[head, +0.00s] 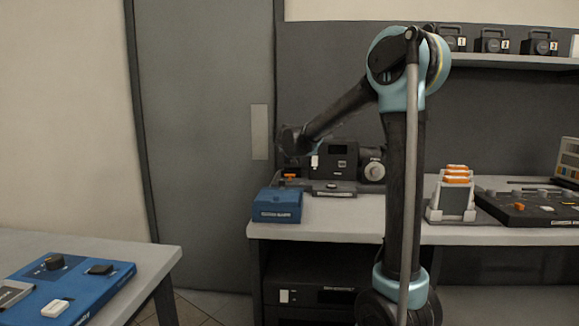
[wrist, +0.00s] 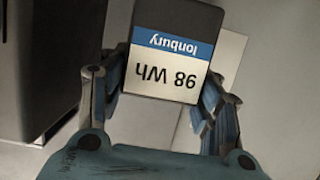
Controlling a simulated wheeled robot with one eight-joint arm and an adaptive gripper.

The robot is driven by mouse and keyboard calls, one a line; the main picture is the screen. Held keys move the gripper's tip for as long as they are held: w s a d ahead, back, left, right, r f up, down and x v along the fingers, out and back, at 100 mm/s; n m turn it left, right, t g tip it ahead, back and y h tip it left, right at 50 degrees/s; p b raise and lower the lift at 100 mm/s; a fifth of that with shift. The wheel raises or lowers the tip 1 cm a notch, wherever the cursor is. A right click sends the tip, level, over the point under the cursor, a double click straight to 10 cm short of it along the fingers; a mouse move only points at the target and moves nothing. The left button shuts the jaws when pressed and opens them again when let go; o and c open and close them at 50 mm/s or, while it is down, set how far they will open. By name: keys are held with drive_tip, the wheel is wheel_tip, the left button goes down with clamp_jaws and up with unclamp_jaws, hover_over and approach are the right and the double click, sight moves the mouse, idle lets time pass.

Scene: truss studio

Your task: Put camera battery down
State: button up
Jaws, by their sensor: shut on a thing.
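The camera battery (wrist: 172,68) fills the upper middle of the wrist view. It is a dark block with a blue band and a white label reading "98 Wh", upside down. My gripper (wrist: 162,85) is shut on it, with one finger at each side. In the head view my gripper (head: 293,141) is over the back left of the workbench, above the blue box. The battery cannot be clearly made out there. A pale surface lies behind the battery in the wrist view.
The blue box (head: 277,206) sits at the left end of the grey workbench (head: 345,207). A black device (head: 342,160) stands close to its right. A rack with orange-topped blocks (head: 453,200) is farther right. A table with a blue panel (head: 72,285) is front left.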

drive_tip(key=shift+f, duration=2.85)
drive_tip(key=o, duration=1.5)
drive_tip(key=shift+s, duration=0.1)
drive_tip(key=v, duration=1.2)
